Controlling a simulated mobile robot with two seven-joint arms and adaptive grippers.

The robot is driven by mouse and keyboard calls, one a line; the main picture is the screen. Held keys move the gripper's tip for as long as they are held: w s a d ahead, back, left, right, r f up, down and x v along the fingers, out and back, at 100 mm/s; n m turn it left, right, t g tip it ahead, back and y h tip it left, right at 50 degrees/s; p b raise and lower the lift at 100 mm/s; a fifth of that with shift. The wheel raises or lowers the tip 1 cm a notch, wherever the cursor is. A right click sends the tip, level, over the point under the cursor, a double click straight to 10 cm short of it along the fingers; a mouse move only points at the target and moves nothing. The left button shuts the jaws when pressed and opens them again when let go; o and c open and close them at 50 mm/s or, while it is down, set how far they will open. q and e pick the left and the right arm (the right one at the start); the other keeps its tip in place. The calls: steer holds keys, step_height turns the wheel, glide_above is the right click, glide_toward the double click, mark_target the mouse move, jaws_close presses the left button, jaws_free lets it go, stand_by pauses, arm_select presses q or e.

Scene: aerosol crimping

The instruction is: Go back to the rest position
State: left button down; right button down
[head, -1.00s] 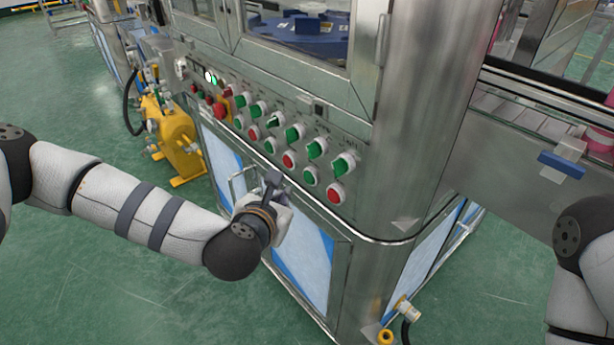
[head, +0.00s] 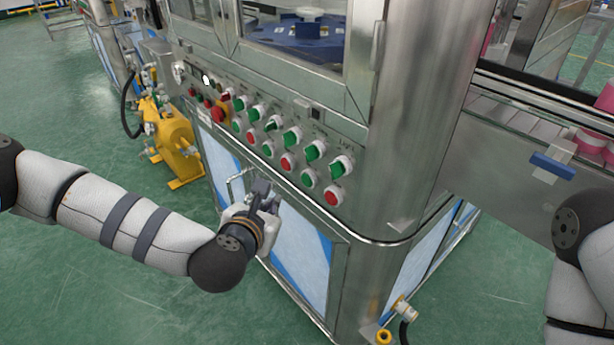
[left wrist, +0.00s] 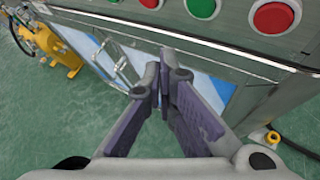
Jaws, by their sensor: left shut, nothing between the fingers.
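My left gripper (head: 264,190) is in front of the machine's lower doors, just below the control panel (head: 345,150). Its fingers are shut with nothing between them. In the left wrist view the purple-grey fingers (left wrist: 164,80) come together below the panel's edge, apart from the buttons. My left arm reaches in from the left side of the head view. Part of my right arm shows at the right edge of the head view, but its gripper is out of the picture.
The panel carries several green and red buttons and switches, including a red button (head: 333,196). A metal door handle (head: 236,184) is close to the left gripper. A yellow device (head: 176,143) stands left of the machine. Green floor (head: 70,130) is open at the left.

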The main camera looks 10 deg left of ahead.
arm_select(q)
steer(key=s+d+f+m+g+h, duration=0.2)
steer(key=s+d+f+m+g, duration=0.2)
steer(key=s+f+m, duration=0.45)
steer(key=s+d+f+m+g+h, duration=0.25)
steer(key=s+f+m+g, duration=0.2)
steer(key=s+m, duration=0.65)
steer(key=s+a+f+m+g+y, duration=0.1)
steer(key=s+a+m+g, duration=0.1)
steer(key=s+a+m, duration=0.2)
steer(key=s+a+f+m+g+y, duration=0.1)
steer(key=s+a+m, duration=0.4)
steer(key=s, duration=0.6)
steer(key=s+a+f+m+g+y+p, duration=0.1)
steer(key=s+a+m+g+y, duration=0.1)
steer(key=s, duration=0.5)
steer(key=shift+s+a+m+g, duration=0.2)
steer(key=shift+a+m+g, duration=0.45)
steer(key=shift+a+m, duration=0.55)
arm_select(e)
steer(key=shift+w+r+t, duration=0.3)
steer(key=shift+w+r, duration=0.45)
arm_select(q)
steer(key=shift+f, duration=0.1)
